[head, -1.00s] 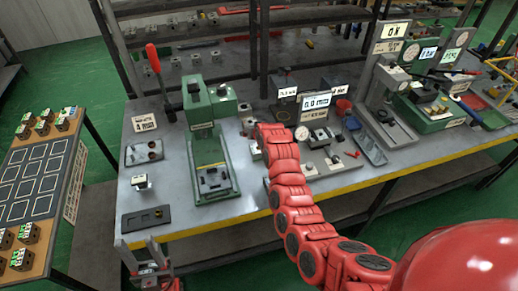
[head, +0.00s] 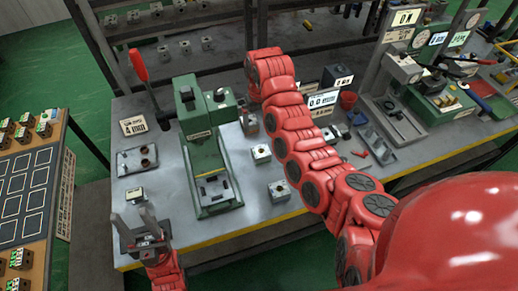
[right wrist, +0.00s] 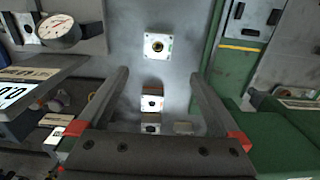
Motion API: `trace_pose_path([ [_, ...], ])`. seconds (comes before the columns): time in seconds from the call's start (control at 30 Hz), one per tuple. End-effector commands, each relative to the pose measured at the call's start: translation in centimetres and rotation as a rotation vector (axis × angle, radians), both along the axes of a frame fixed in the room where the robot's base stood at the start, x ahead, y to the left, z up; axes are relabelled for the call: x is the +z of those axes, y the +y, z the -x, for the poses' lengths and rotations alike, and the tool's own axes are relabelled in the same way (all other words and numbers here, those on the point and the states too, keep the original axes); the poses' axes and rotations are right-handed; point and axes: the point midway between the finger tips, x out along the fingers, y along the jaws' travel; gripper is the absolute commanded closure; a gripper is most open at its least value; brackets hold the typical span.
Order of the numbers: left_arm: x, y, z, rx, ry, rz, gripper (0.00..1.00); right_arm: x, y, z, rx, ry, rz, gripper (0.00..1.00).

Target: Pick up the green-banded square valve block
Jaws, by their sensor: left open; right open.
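A square valve block (right wrist: 158,46) with a pale face, a round brass-coloured bore and faint green at its edges lies on the bench in the right wrist view, beyond my fingertips. My left gripper (head: 136,222) is open at the bench's front left, close to a small block (head: 135,196).
A green press (head: 208,145) stands left of the blocks. A gauge (right wrist: 60,31) and a display (head: 322,100) stand on the other side. Another block (head: 248,122) stands farther back. A side table (head: 30,200) with more blocks is at the left.

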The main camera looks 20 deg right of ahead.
Motion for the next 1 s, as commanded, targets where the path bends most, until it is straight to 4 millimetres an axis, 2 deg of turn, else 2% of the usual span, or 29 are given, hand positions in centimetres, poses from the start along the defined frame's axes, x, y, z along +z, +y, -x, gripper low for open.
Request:
trace_pose_path([
  [0.23,-2.3,0.0,0.0,0.0,0.0,0.0,0.5,-4.8,0.1,0.0,0.002,-0.001,0.003,0.0],
  [0.37,-4.6,0.0,0.0,0.0,0.0,0.0,0.5,-7.9,0.1,0.0,0.003,-0.002,0.004,0.0],
  [0.4,-3.4,0.0,0.0,0.0,0.001,0.0,0.5,-7.9,-0.1,0.1,0.001,0.002,0.003,0.0],
  [0.5,-2.6,0.0,0.0,0.0,0.0,0.0,0.5,-9.5,0.0,0.1,0.002,0.004,0.001,0.0],
  [0.8,-1.8,0.0,0.0,0.0,0.0,0.0,0.5,-11.6,-0.1,0.1,0.002,0.001,0.001,0.0],
  [1.0,-0.5,0.0,0.0,0.0,0.0,0.0,0.5,-13.1,-0.3,0.1,0.002,0.003,0.002,0.0],
])
